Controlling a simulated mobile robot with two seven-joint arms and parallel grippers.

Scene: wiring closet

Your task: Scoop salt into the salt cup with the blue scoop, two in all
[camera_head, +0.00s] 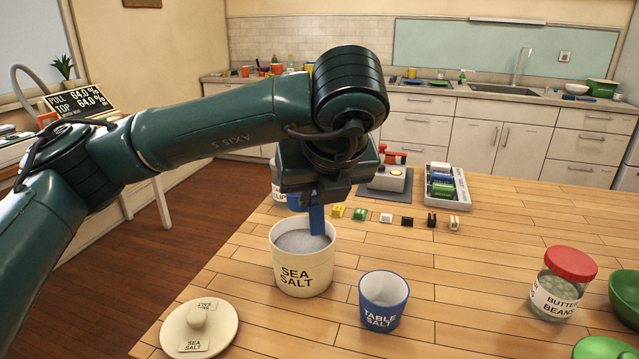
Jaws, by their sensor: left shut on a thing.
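My left gripper (314,188) points down over the cream crock labelled SEA SALT (303,273) and is shut on the blue scoop (317,220). The scoop's blue part hangs upright at the crock's back right, its lower end at the grey salt (296,241). I cannot tell how deep it sits or whether it carries salt. The blue cup labelled TABLE SALT (381,318) stands to the right and nearer. Its white inside shows, with no salt visible from here. My right gripper is not in view.
The crock's cream lid (176,341) lies at front left. A red-lidded bean jar (560,285) and green bowls (625,298) stand at right. Small coloured blocks (386,218) and a grey tray (461,190) lie behind. The table between cup and jar is clear.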

